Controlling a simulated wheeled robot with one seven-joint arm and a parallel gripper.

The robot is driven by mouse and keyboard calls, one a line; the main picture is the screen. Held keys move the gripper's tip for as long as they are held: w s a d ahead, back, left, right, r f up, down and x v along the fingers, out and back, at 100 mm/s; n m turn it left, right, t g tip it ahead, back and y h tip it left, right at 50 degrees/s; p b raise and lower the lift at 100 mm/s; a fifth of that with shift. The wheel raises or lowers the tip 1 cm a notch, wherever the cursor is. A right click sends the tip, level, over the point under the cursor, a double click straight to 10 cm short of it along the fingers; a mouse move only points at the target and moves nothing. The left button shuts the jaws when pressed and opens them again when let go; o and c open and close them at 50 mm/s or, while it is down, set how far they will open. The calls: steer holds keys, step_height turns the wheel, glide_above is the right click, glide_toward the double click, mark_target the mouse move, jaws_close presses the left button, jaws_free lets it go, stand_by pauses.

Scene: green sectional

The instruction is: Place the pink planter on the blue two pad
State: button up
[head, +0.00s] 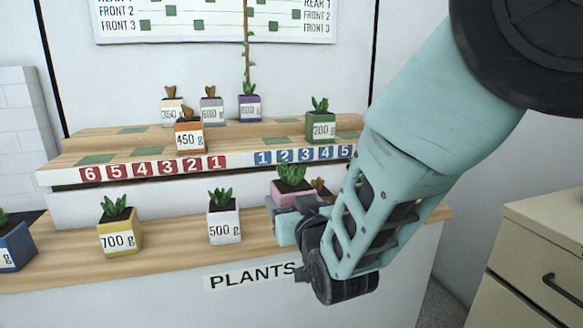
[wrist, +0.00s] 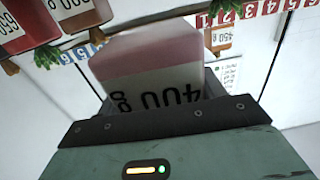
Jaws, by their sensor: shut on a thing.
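The pink planter (head: 283,186), with a green succulent, is in my gripper (head: 300,214) in front of the upper stand. My gripper is shut on it; in the wrist view, the planter (wrist: 150,52) sits between the jaws with its 400 g label upside down. The blue two label (head: 283,156) is on the front edge of the upper stand. A green pad (head: 286,140) lies behind that label and looks bare. The planter is below and in front of that edge. My arm hides part of the lower counter.
The 450 g orange planter (head: 189,138) and 200 g green planter (head: 320,127) stand on the upper stand, left and right of the pad. Several planters stand behind. The white 500 g (head: 224,219) and yellow 700 g (head: 119,228) planters stand on the lower counter.

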steer(key=w+d+f+m+h, duration=0.15)
steer(key=d+f, duration=0.35)
steer(key=d, duration=0.6)
steer(key=w+d+f+m+h, duration=0.15)
steer(key=d+f, duration=0.35)
steer(key=d, duration=0.6)
steer(key=w+d+f+m+h, duration=0.1)
steer(key=w+d+f+h, duration=0.3)
steer(key=d, duration=0.6)
steer(key=s+a+f+p, duration=0.2)
steer(key=s+f+p, duration=0.1)
steer(key=s+p, duration=0.85)
steer(key=s+d+r+y+p, duration=0.1)
steer(key=s+d+r+p, duration=0.1)
steer(key=s+r+p, duration=0.3)
steer(key=p, duration=0.3)
steer(key=shift+s+d+r+t, duration=0.15)
steer(key=shift+s+t, duration=0.25)
